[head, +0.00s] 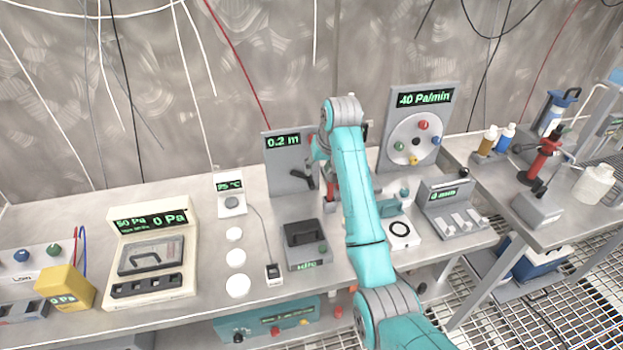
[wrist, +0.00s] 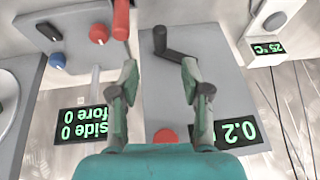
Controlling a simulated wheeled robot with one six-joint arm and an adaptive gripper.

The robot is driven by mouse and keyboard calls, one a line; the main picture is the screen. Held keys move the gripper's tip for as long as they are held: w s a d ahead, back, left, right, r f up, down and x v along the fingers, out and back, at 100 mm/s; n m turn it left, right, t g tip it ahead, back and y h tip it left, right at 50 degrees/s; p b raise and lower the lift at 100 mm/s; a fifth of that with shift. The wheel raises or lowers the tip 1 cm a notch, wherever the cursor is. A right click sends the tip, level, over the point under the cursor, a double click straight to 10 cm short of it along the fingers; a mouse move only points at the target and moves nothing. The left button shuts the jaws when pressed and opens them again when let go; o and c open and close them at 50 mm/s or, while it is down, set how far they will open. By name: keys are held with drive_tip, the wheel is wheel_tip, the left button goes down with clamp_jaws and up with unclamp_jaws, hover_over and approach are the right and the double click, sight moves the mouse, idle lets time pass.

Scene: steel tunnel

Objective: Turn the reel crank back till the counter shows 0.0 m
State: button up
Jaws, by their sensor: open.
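The reel is a grey upright panel (head: 279,157) in the head view, left of my arm, with a green counter (head: 284,142) reading 0.2 m. Its dark crank (head: 303,178) sticks out low on the panel. The crank (wrist: 172,47) shows there as a dark bent bar slanting toward the right fingertip. My gripper (wrist: 160,72) is open before the panel, its fingers apart. I cannot tell whether the right finger touches the crank. The head view mostly hides the gripper.
A red handle (wrist: 121,18) stands close beside the left finger. Beyond it is a panel with red and blue knobs (wrist: 98,34) and a display (wrist: 84,123). A thermometer box (head: 230,190) stands left of the reel. A dark-topped grey box (head: 305,240) is in front.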

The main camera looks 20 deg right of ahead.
sight(312, 183)
drive_tip(key=x, duration=0.8)
drive_tip(key=shift+w+f, duration=0.15)
drive_tip(key=shift+f, duration=0.15)
clamp_jaws()
